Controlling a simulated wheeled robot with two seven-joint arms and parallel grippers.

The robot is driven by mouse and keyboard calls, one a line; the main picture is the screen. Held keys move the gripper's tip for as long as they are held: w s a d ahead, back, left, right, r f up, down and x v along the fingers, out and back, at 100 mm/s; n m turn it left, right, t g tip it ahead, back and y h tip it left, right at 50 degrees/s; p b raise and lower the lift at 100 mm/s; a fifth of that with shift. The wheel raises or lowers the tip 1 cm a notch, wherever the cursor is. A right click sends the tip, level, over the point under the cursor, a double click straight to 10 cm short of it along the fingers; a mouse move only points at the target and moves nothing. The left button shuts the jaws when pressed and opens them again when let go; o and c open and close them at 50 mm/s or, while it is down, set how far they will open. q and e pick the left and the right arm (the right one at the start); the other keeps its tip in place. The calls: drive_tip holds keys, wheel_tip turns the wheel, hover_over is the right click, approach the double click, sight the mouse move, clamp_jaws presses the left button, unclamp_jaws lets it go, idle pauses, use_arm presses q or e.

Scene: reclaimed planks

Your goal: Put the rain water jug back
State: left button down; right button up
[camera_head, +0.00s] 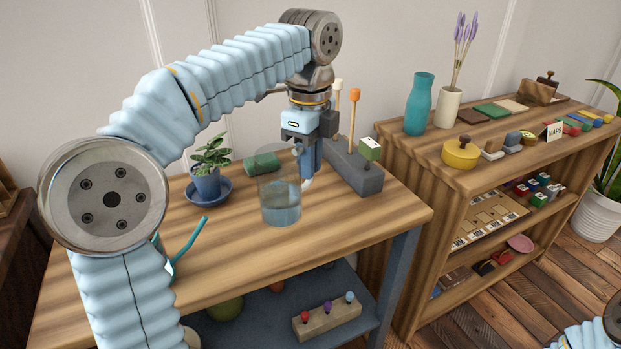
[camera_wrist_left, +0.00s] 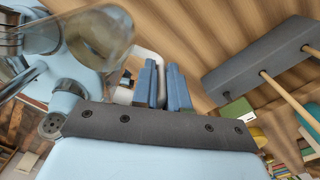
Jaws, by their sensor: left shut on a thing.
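The rain water jug (camera_head: 280,205) is a clear vessel with bluish water in its lower part and a pale handle on its right side. It looks upright over the wooden workbench (camera_head: 335,232); I cannot tell whether its base touches the top. My left gripper (camera_head: 308,168) points down at the jug's right side and is shut on the handle. In the left wrist view, the blue fingers (camera_wrist_left: 163,88) are close together at the pale handle, and the clear jug (camera_wrist_left: 62,35) shows at upper left. My right gripper is out of view.
A grey tool block (camera_head: 352,168) with upright handles stands close right. A teal spout (camera_head: 190,243) is partly hidden by my arm. A shelf unit (camera_head: 400,165) stands right.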

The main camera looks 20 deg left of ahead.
use_arm(q)
drive_tip(key=shift+w+a+f, duration=0.1)
drive_tip(key=shift+w+f, duration=0.1)
drive_tip(key=shift+f, duration=0.15)
drive_tip(key=f, duration=0.2)
drive_tip(key=w+f, duration=0.1)
drive_tip(key=shift+a+f+b, duration=0.2)
drive_tip(key=shift+f+b, duration=0.1)
drive_tip(key=shift+f, duration=0.35)
drive_tip(key=shift+f, duration=0.15)
drive_tip(key=c, duration=1.1)
unclamp_jaws()
drive_tip(key=shift+c, duration=0.2)
wheel_tip(320, 180, up, 12)
drive_tip(key=p, duration=0.2)
